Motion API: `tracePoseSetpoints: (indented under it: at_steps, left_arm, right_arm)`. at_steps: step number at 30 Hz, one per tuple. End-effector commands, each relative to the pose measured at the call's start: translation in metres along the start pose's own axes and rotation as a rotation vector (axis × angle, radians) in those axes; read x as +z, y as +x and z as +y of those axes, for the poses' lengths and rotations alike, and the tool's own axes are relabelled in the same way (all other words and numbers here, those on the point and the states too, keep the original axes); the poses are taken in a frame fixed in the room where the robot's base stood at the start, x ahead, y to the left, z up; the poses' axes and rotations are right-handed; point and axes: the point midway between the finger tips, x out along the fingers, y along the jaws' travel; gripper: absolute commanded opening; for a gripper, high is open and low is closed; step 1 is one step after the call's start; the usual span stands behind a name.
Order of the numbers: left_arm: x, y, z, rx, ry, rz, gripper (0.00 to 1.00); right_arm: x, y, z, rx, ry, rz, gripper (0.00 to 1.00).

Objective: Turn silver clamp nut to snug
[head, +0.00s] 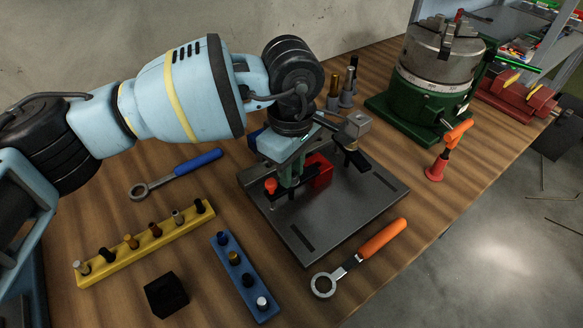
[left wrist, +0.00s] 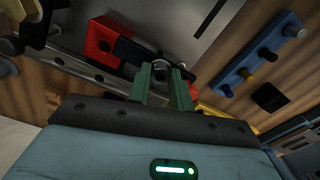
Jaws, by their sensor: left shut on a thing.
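My left gripper (head: 290,185) reaches down over the dark steel fixture plate (head: 338,215), beside a red block (head: 320,177). Its green fingers also show in the left wrist view (left wrist: 162,88). They are shut on a small silver nut (left wrist: 160,68), which sits between the fingertips next to the black clamp bar. The red block (left wrist: 101,40) stands left of the fingertips in that view. In the head view the nut is hidden by the gripper, and how tight it is cannot be told. My right gripper is not in view.
An orange-handled ring wrench (head: 358,258) and a blue-handled one (head: 175,173) lie by the plate. A yellow peg rack (head: 143,250), a blue peg rack (head: 236,268) and a black block (head: 166,295) stand in front. A green-based chuck (head: 432,85) stands at the back right.

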Motion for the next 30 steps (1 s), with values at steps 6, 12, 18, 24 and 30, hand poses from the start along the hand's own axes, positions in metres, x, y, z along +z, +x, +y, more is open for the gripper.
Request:
tracePoseSetpoints:
  at_steps: [6, 12, 18, 24, 30]
  left_arm:
    - [0.0, 0.003, 0.0, 0.0, 0.206, -0.002, 0.0]
    - [0.0, 0.003, 0.0, 0.0, 0.396, -0.002, 0.0]
    - [0.0, 0.003, 0.0, 0.0, 0.576, -0.002, 0.0]
    - [0.0, 0.002, -0.001, 0.0, 0.727, -0.002, 0.0]
    - [0.0, 0.001, -0.001, 0.0, 0.831, -0.002, 0.0]
  right_arm:
    - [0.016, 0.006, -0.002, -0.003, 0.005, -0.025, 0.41]
    - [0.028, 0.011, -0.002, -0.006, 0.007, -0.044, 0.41]
    - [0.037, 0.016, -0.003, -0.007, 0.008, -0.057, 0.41]
    - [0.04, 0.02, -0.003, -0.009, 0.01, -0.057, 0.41]
    - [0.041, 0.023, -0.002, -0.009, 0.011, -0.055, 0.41]
